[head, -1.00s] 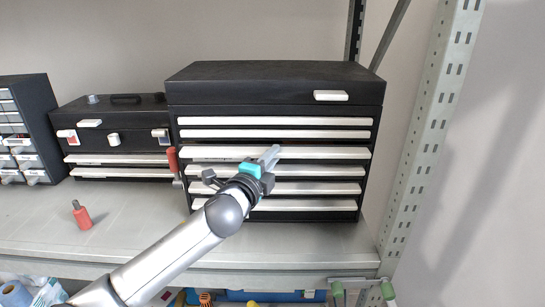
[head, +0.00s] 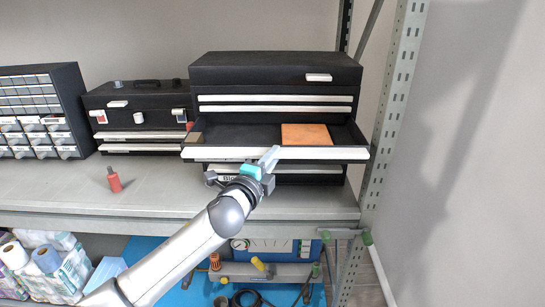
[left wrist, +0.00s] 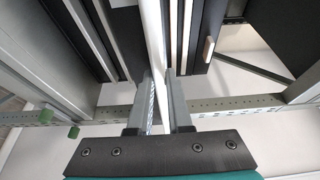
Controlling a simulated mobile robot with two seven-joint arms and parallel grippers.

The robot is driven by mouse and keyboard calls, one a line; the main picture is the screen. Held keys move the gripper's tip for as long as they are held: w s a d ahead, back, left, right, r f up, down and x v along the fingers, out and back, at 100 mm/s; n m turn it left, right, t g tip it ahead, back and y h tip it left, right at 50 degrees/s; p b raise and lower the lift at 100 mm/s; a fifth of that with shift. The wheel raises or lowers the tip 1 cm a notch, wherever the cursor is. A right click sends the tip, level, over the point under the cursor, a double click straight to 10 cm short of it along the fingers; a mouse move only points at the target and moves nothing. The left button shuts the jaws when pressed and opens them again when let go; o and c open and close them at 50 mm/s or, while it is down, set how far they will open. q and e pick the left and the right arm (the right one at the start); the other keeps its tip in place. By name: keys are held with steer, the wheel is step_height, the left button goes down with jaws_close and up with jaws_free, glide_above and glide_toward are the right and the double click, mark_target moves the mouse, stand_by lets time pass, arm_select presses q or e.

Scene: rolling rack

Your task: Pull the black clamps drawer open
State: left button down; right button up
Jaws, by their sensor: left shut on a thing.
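The black tool cabinet (head: 275,75) stands on the shelf in the head view. One of its black drawers (head: 240,135) is pulled well out, showing its inside. My left gripper (head: 269,157) is shut on the drawer's long white handle (head: 335,154). In the left wrist view the handle (left wrist: 152,35) runs between the two fingers (left wrist: 160,85). The lower drawers are partly hidden by the open drawer and my arm. My right gripper is not in view.
A smaller black toolbox (head: 135,105) and a small-parts cabinet (head: 40,110) stand to the left. A red-handled item (head: 114,181) is on the grey shelf (head: 60,198). A perforated metal post (head: 393,100) rises at the right. Tools and rolls sit below.

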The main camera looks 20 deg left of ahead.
arm_select(q)
steer(key=shift+f, duration=0.1)
steer(key=c, duration=0.8)
jaws_free()
steer(key=shift+w, duration=0.15)
steer(key=shift+c, duration=0.2)
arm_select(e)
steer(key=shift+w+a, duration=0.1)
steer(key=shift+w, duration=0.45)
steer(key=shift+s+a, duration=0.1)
arm_select(q)
steer(key=s+a+b, duration=0.1)
steer(key=s+b, duration=0.1)
steer(key=s, duration=1.3)
steer(key=shift+s+a, duration=0.15)
steer(key=shift+a, duration=0.2)
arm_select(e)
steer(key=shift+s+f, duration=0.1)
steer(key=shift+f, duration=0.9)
